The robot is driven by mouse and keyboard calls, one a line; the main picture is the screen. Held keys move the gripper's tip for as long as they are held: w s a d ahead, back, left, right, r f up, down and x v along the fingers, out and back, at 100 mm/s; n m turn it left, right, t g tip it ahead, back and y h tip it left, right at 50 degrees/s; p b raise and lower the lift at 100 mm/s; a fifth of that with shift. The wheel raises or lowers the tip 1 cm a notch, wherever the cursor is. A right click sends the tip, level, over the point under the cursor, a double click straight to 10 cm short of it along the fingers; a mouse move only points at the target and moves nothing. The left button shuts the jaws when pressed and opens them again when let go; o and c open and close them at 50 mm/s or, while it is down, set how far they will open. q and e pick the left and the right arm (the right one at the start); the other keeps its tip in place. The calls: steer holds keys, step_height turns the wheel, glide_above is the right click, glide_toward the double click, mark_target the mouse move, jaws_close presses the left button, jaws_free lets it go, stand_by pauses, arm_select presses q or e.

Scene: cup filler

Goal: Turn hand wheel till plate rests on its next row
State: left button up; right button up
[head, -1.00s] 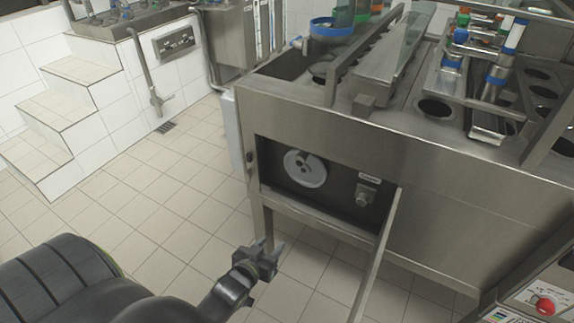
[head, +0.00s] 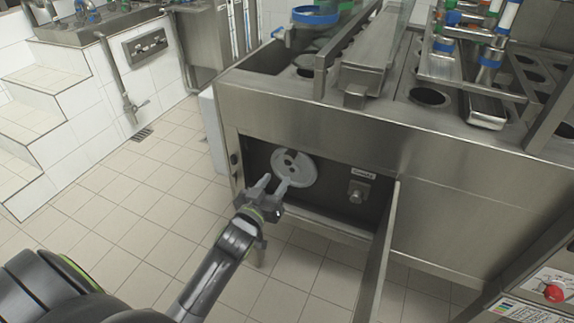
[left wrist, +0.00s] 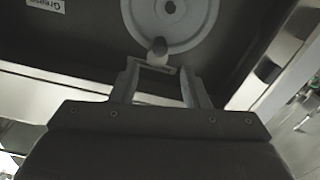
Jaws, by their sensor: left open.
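The hand wheel (head: 305,172) is a pale grey disc with dark holes, inside an open recess in the front of the steel machine. My left gripper (head: 274,183) is open in front of the wheel's lower left edge. In the left wrist view the wheel (left wrist: 190,30) shows at the top, with a small rounded handle knob (left wrist: 158,46) at its lower edge. The knob appears at the gap between the fingertips (left wrist: 160,67), and nothing is clamped. I cannot tell which part on the machine's top is the plate. My right gripper is not in view.
A grey knob block (head: 359,191) sits right of the wheel. An open door (head: 377,255) sticks out at the recess's right side. The machine's top (head: 400,115) carries cup holes, rails and coloured tubes. Tiled floor at left is free. A red button (head: 554,293) is at lower right.

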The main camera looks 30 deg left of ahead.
mark_target(287, 163)
arm_select(q)
steer(key=w, duration=0.8)
steer(key=shift+w+a+b, duration=0.2)
steer(key=shift+a+b, duration=0.05)
steer(key=shift+b, duration=0.15)
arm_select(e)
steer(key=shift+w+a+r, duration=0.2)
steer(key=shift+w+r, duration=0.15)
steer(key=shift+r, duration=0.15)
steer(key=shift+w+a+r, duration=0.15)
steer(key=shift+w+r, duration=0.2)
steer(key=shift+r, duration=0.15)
arm_select(q)
steer(key=shift+c, duration=0.3)
jaws_close()
